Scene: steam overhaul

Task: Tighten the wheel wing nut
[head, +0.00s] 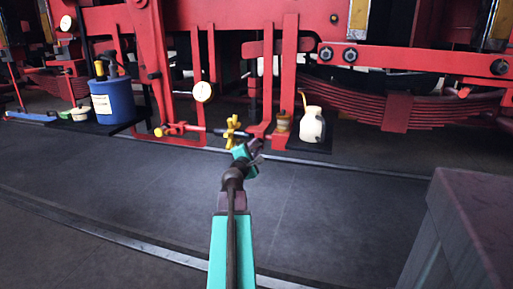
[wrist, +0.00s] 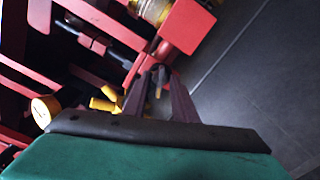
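The yellow wing nut (head: 231,127) sits on a thin horizontal rod low on the red locomotive frame in the head view. In the wrist view, yellow lobes that look like the wing nut (wrist: 103,100) show just left of my fingers, partly hidden by them. My gripper (head: 256,147) is just right of and below the wing nut in the head view. Its two dark fingers, seen in the wrist view (wrist: 157,76), stand apart with a narrow gap, and no held thing is clear between them. I cannot tell whether a finger touches the nut.
A red foot bracket (head: 258,130) stands close right of the nut. A cream jug (head: 312,125) is further right. A dial gauge (head: 203,91) hangs above left. A dark bench-like block (head: 470,225) fills the front right. The floor between is clear.

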